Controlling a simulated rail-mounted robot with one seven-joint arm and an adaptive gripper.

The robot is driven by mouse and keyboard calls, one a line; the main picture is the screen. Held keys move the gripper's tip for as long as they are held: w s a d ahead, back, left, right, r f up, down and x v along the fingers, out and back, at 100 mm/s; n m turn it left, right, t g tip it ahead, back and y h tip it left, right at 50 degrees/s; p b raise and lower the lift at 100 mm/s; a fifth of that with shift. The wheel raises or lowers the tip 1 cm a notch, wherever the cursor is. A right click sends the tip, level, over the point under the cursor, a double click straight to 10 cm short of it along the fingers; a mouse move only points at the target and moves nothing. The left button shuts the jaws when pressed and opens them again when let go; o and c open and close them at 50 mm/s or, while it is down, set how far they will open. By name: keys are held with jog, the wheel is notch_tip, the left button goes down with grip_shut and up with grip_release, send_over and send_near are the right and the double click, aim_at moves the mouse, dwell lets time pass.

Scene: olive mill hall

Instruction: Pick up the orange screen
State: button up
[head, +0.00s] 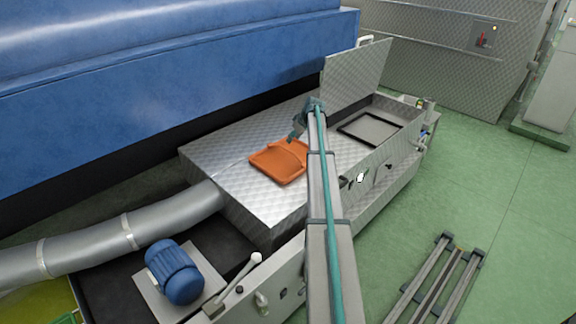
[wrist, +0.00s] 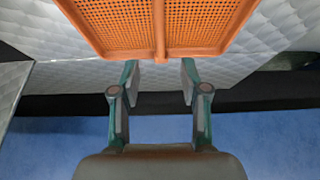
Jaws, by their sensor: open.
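The orange screen (head: 279,162) lies on the quilted metal top of the machine in the head view. In the wrist view the orange screen (wrist: 160,27) shows as a perforated mesh panel with a solid rim and a middle rib, filling the top of the picture. My gripper (wrist: 160,72) is open, its two fingers apart, with the near rim and the end of the rib close to the gap between the fingertips. I cannot tell whether they touch. In the head view my gripper (head: 294,138) is at the screen's far edge, partly hidden by my arm.
The quilted metal top (head: 228,165) is clear around the screen. To the right a raised lid (head: 357,66) stands above a dark-framed opening (head: 370,128). A blue tank (head: 150,60) runs behind. A blue motor (head: 175,272) and a grey duct (head: 110,236) are at lower left. Rails (head: 437,280) lie on the green floor.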

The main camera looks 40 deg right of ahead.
aim_at(287, 149)
jog(key=x, duration=0.5)
jog(key=shift+d+p, duration=0.15)
jog(key=shift+p, duration=0.15)
jog(key=shift+s+p+x, duration=0.15)
jog(key=shift+p+x, duration=0.1)
jog(key=shift+x, duration=1.1)
jog(key=shift+s+p+x, duration=0.1)
jog(key=shift+p+x, duration=0.1)
jog(key=shift+x, duration=1.15)
jog(key=shift+f, duration=0.25)
jog(key=shift+f, duration=0.25)
jog(key=shift+r, duration=0.1)
grip_shut()
